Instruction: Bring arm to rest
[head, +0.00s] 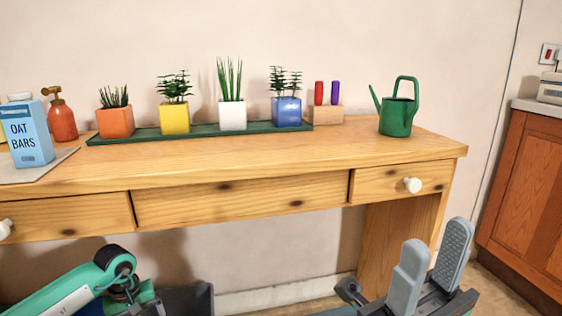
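My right gripper (433,262) is at the lower right of the head view, in front of the wooden table (240,170) and below its top. Its two grey fingers stand apart with nothing between them. My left arm comes in at the lower left, below the table's drawers. Its gripper does not show; only green and dark arm parts are visible there.
On the table, a green tray (200,133) holds orange, yellow, white and blue potted plants. A green watering can (397,115) stands at the right, an oat bars box (30,135) and orange spray bottle (62,120) at the left. The front strip is mostly clear.

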